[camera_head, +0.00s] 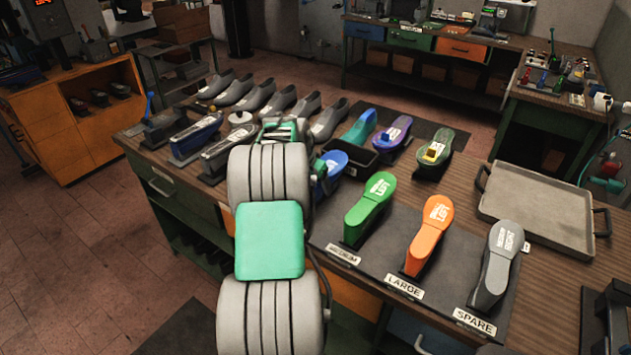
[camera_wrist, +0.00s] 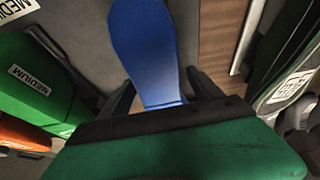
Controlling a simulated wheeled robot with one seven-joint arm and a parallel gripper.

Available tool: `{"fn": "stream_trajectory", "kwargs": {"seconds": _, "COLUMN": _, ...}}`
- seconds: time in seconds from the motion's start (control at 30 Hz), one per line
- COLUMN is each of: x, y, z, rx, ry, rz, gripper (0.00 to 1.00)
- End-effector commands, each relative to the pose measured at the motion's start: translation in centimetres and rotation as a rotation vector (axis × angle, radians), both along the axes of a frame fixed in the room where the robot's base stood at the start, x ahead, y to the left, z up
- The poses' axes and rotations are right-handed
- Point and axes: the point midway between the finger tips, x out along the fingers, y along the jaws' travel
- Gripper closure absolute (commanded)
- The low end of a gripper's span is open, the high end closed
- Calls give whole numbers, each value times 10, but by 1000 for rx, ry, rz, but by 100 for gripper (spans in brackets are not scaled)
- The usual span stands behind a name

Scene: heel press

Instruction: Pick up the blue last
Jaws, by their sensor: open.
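The blue last (camera_wrist: 147,50) runs up the middle of the wrist view, its near end between the two dark fingers of my gripper (camera_wrist: 160,82). The fingers stand apart, one on each side of it. I cannot tell whether either finger touches it. In the head view, blue (camera_head: 334,162) shows just right of my arm, which covers most of that spot and hides my gripper's fingertips. The part of the last nearest the wrist camera is hidden behind my gripper's body.
A green last (camera_head: 369,204), an orange last (camera_head: 429,234) and a grey last (camera_head: 496,262) stand on a dark mat beside labels. A black bin (camera_head: 349,160) and several lasts stand behind. A grey tray (camera_head: 536,207) lies right. Several grey shoe forms stand at the back left.

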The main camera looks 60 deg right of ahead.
Motion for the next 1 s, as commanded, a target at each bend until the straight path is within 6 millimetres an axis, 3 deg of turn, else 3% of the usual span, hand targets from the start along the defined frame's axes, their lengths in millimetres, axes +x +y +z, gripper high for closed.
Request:
{"fn": "stream_trajectory", "kwargs": {"seconds": 0.2, "x": -1, "y": -12, "z": -29, "rx": 1, "ry": 0, "rz": 1, "gripper": 26}}
{"fn": "stream_trajectory", "kwargs": {"seconds": 0.4, "x": -1, "y": -12, "z": -32, "rx": 0, "ry": 0, "rz": 2, "gripper": 26}}
{"fn": "stream_trajectory", "kwargs": {"seconds": 1.0, "x": 0, "y": -12, "z": -31, "rx": 0, "ry": -1, "rz": 4, "gripper": 74}}
